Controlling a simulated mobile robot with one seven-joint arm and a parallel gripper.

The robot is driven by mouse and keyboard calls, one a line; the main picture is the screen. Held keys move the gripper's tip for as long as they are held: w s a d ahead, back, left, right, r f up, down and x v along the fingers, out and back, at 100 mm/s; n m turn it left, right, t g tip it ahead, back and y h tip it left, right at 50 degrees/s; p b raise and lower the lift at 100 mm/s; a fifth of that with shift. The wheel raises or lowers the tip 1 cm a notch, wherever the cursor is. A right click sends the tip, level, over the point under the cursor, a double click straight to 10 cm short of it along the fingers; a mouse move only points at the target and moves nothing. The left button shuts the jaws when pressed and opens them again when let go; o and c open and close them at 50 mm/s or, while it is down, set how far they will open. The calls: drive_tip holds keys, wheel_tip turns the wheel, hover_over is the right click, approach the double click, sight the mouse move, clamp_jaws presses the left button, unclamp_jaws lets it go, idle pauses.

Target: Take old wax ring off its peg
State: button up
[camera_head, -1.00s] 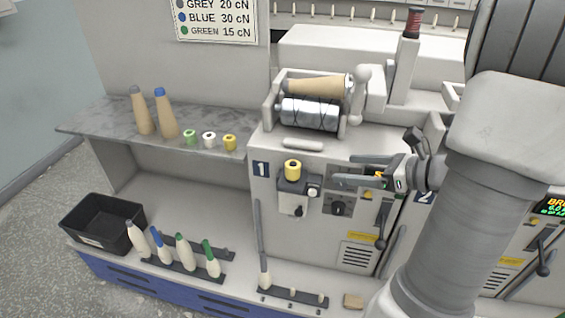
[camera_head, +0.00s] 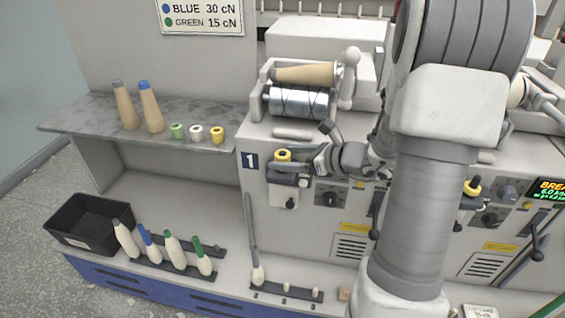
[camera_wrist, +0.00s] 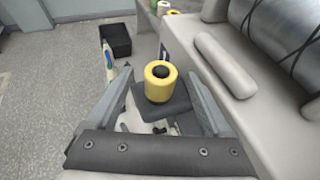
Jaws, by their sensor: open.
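The old wax ring (camera_head: 283,155) is a yellow ring on a dark peg at the front of the unit marked 1. In the wrist view the ring (camera_wrist: 160,88) sits upright around its dark peg (camera_wrist: 160,71), above a dark grey plate. My gripper (camera_head: 297,162) is at the ring, coming from the right in the head view. In the wrist view its two fingers (camera_wrist: 160,98) are apart, one on each side of the ring, with gaps between. The gripper is open and holds nothing. In the head view the fingers partly hide the ring's lower part.
Green, white and yellow rings (camera_head: 217,135) stand on the grey shelf (camera_head: 85,112) beside two tan cones. A black bin (camera_head: 80,228) is at lower left, beside several cones on pegs. The rounded handle (camera_wrist: 224,64) and machine body lie close on the gripper's right in the wrist view.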

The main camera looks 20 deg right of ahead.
drive_tip(key=shift+x, duration=0.95)
drive_tip(key=shift+c, duration=0.2)
clamp_jaws()
drive_tip(key=shift+r, duration=0.1)
